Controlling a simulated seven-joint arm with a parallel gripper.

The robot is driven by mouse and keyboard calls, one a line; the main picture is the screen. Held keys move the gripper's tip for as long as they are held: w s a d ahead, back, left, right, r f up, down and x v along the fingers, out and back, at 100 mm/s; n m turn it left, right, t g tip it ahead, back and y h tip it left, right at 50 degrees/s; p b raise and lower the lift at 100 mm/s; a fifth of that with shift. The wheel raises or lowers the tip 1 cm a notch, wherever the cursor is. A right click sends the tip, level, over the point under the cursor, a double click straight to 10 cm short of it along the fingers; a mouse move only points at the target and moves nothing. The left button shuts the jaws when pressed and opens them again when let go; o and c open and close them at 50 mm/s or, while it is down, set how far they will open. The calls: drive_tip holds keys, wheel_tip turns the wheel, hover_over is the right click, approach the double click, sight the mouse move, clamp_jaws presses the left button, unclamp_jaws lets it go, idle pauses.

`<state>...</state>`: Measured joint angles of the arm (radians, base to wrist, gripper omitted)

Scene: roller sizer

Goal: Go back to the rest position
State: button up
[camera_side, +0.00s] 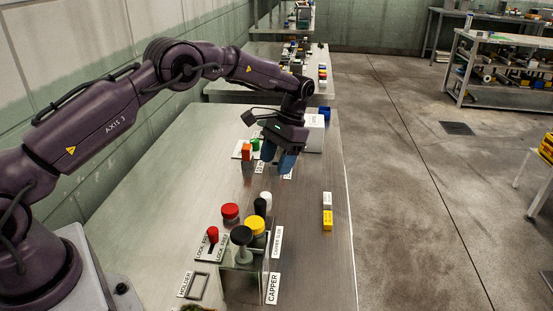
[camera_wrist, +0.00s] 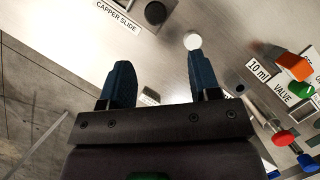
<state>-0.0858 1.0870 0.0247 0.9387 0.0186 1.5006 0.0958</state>
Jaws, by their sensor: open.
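My gripper (camera_side: 284,160) hangs over the middle of the metal bench (camera_side: 170,190), above the surface. Its blue fingers are apart with nothing between them; in the wrist view the gripper (camera_wrist: 158,82) also shows open and empty. No rest position is marked in either view. My arm reaches across from the left. The gripper partly hides the area around the orange block (camera_side: 247,152) and the labels there.
The capper (camera_side: 242,280) stands at the front with black and yellow knobs. A red knob (camera_side: 230,211) and a white cylinder (camera_side: 266,199) stand behind it. White and yellow blocks (camera_side: 327,220) lie near the right edge. A white box (camera_side: 314,135) stands beyond my gripper.

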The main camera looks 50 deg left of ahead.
drive_tip(key=s+d+r+t, duration=0.1)
drive_tip(key=s+r+t, duration=0.2)
drive_tip(key=s+r, duration=0.4)
drive_tip(key=s+d+r+t, duration=0.2)
drive_tip(key=s+r, duration=0.5)
drive_tip(key=s, duration=0.5)
drive_tip(key=s+d+r+t, duration=0.2)
drive_tip(key=s+r+t, duration=0.3)
drive_tip(key=s, duration=0.5)
wheel_tip(320, 180, up, 2)
drive_tip(key=shift+s+d+r, duration=0.1)
drive_tip(key=shift+s+d, duration=0.15)
drive_tip(key=shift+s, duration=0.1)
